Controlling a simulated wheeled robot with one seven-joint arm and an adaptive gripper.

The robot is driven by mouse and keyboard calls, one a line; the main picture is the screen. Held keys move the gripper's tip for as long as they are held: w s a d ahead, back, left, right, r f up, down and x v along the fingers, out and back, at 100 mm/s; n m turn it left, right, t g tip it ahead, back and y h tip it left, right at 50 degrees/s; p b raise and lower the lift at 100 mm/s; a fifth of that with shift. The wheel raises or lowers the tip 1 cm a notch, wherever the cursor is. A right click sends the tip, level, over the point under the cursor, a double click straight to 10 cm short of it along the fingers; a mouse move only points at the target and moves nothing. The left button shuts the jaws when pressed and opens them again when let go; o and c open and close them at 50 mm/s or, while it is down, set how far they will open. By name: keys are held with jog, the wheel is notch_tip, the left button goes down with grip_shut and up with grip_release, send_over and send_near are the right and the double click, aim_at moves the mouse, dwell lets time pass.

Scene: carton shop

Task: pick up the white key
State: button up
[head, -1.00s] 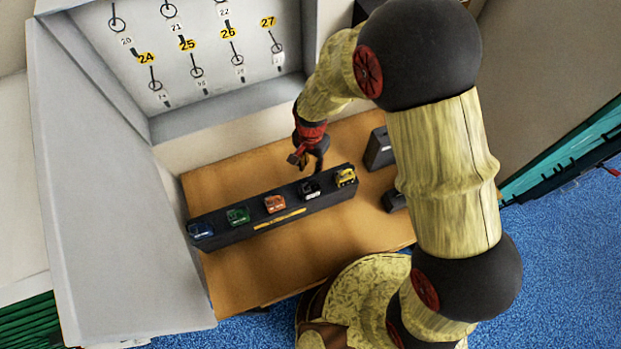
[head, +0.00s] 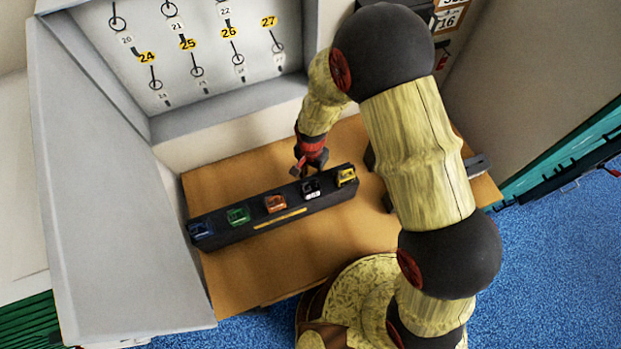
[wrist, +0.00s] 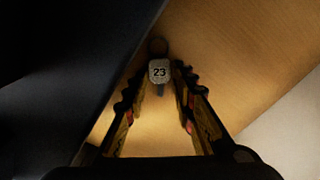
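A pale key tag marked 23, with a dark ring and a dark key shape below it, shows in the wrist view (wrist: 159,72); I take it as the white key. My gripper (wrist: 164,84) is open, with the tag at its fingertips and a gap between the fingers. I cannot tell if they touch it. In the head view my gripper (head: 309,172) points down just behind the black rack (head: 253,224), near its black-and-white piece (head: 312,191). The key is not clearly seen there.
The rack also holds blue (head: 200,229), green (head: 238,215), orange (head: 275,203) and yellow (head: 346,176) pieces. It stands on a wooden table (head: 290,265) with bare space in front. Behind is an open grey cabinet (head: 120,200) with numbered keys on hooks.

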jog(key=c, duration=0.3)
jog(key=shift+c, duration=1.4)
notch_tip(320, 180, up, 18)
